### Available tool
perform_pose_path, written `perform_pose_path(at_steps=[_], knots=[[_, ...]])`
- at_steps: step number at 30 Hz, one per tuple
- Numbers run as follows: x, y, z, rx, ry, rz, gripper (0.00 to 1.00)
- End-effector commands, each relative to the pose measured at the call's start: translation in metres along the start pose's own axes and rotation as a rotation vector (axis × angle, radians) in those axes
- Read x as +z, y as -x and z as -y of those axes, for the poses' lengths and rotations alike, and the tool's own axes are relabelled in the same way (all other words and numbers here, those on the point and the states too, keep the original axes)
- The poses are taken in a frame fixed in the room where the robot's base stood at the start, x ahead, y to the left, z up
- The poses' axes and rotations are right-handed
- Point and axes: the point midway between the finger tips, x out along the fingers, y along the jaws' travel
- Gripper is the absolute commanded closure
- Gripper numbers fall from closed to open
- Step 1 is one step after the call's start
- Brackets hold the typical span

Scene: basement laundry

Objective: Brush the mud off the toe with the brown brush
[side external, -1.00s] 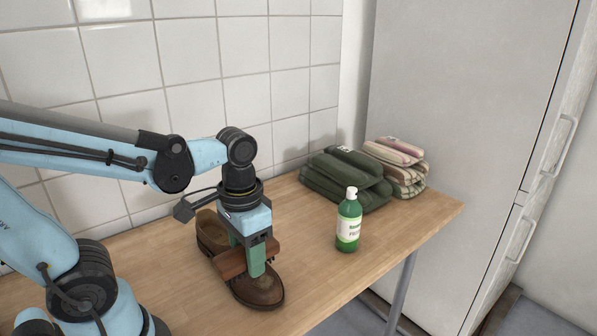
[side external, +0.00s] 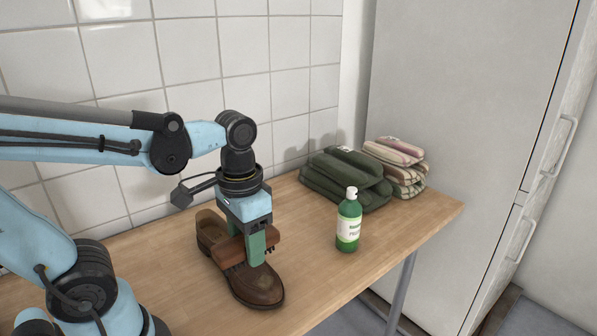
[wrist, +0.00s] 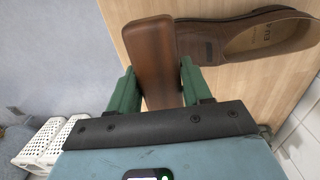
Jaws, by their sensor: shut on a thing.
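A brown leather shoe (side external: 262,288) lies on the wooden table, its toe towards the front and its opening at the back left. It also shows in the wrist view (wrist: 262,35), beside the brush. My gripper (side external: 256,256) has green fingers shut on the brown brush (side external: 227,254), whose wooden back lies between the fingers in the wrist view (wrist: 152,50). The brush is over the front half of the shoe, with dark bristles facing down. I cannot tell whether the bristles touch the leather. Mud on the toe cannot be made out clearly.
A green pump bottle (side external: 348,222) stands to the right of the shoe. Folded dark green towels (side external: 345,180) and striped towels (side external: 398,165) lie at the back by the tiled wall. White baskets (wrist: 42,145) show off the table. The table's right front is clear.

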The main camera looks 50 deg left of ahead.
Motion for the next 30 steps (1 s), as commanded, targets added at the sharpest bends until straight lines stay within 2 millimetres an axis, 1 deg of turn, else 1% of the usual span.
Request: perform_pose_path(at_steps=[8,26,29,30], knots=[[-0.001,-0.014,0.000,0.000,0.000,0.000,0.84],[-0.001,-0.068,0.000,0.000,0.000,0.000,0.84],[-0.004,-0.084,0.000,0.000,0.000,0.000,0.84],[-0.008,-0.081,0.001,0.000,0.001,-0.001,0.90]])
